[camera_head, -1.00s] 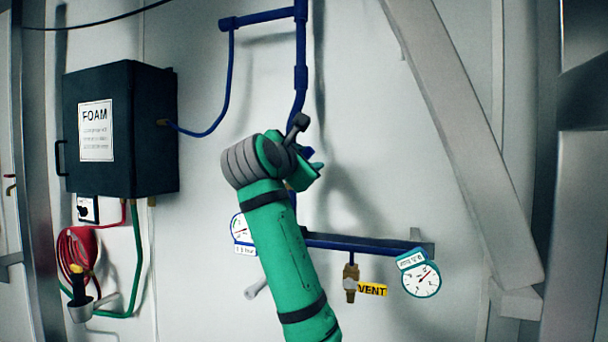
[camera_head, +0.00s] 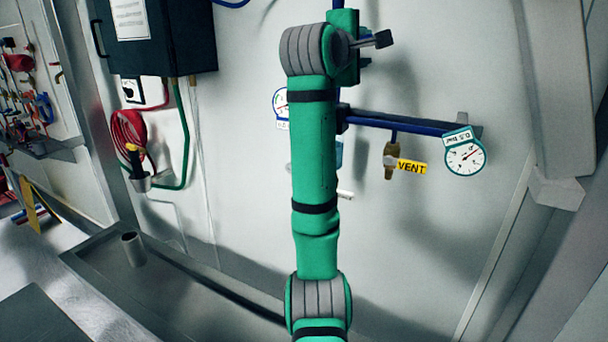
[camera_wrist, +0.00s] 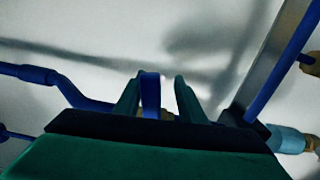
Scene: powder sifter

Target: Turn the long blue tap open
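In the wrist view, a blue upright strip (camera_wrist: 150,92), which looks like the tap's long handle, stands between the two green fingers of my gripper (camera_wrist: 159,80). It is close to the left finger, and a pale gap shows between it and the right finger, so the gripper is open around it. I cannot tell whether the left finger touches it. In the head view, my green arm and wrist cover the tap and the fingertips.
A blue horizontal pipe (camera_head: 400,124) carries a brass vent valve (camera_head: 389,160) with a yellow VENT tag (camera_head: 412,167) and a round gauge (camera_head: 465,156). A dark box (camera_head: 165,38) hangs at the upper left. A grey slanted beam (camera_head: 553,90) stands at the right.

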